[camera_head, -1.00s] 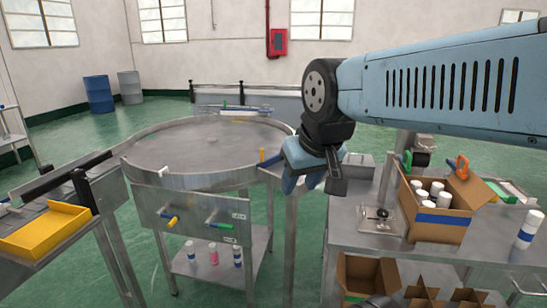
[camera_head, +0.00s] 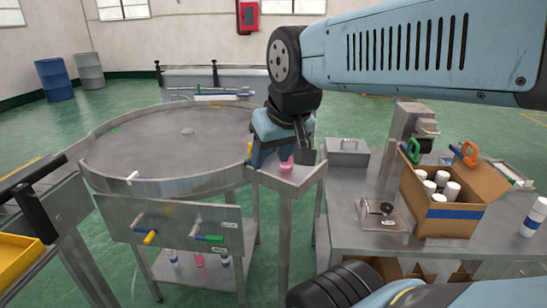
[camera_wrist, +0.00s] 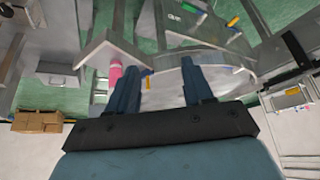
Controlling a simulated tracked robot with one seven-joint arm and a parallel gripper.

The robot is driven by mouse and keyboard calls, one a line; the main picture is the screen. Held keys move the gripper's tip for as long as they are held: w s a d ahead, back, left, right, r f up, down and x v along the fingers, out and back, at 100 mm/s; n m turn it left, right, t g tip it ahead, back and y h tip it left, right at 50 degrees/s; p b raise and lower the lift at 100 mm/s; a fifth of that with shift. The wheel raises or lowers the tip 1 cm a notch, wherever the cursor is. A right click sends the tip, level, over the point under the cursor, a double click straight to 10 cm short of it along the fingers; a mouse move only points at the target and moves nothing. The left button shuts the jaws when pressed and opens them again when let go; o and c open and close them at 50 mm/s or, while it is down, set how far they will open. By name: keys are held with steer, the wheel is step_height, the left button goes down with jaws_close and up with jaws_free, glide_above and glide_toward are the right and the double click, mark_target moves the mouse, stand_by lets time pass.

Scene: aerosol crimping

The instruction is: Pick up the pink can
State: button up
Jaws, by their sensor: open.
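A pink can (camera_head: 286,163) stands on the small square ledge (camera_head: 303,176) at the right edge of the round metal table. My gripper (camera_head: 275,154) hangs over this ledge in the head view and partly covers the can. In the wrist view the pink can (camera_wrist: 115,74) is just outside the left finger, not between the fingers. My gripper (camera_wrist: 162,80) is open there with nothing between its fingers. Another pink can (camera_head: 199,260) stands on the lower shelf between white-and-blue cans.
The round table (camera_head: 130,150) has a raised rim. A metal box (camera_head: 347,152) and an open carton (camera_head: 455,215) with several white cans are on the right bench. A white-and-blue can (camera_head: 534,217) stands beside the carton. Coloured-handled levers (camera_head: 150,237) stick out below the round table.

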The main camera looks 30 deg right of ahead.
steer(key=shift+o, duration=0.7)
steer(key=shift+w+d+r, duration=0.15)
steer(key=shift+w, duration=0.2)
steer(key=o, duration=0.3)
steer(key=w+d+r, duration=0.2)
steer(key=w+d, duration=0.4)
steer(key=w, duration=0.4)
steer(key=shift+w+d+m+g, duration=0.3)
steer(key=shift+d+m+g, duration=0.1)
steer(key=w+d+f, duration=0.2)
steer(key=w+d, duration=0.7)
steer(key=d, duration=0.2)
steer(key=shift+m+h, duration=0.3)
steer(key=shift+m, duration=0.1)
steer(key=x, duration=0.7)
steer(key=shift+w+f, duration=0.1)
steer(key=shift+f, duration=0.3)
steer(key=shift+w+x, duration=0.1)
steer(key=shift+x, duration=1.3)
steer(key=shift+w+x, duration=0.15)
steer(key=shift+x, duration=1.25)
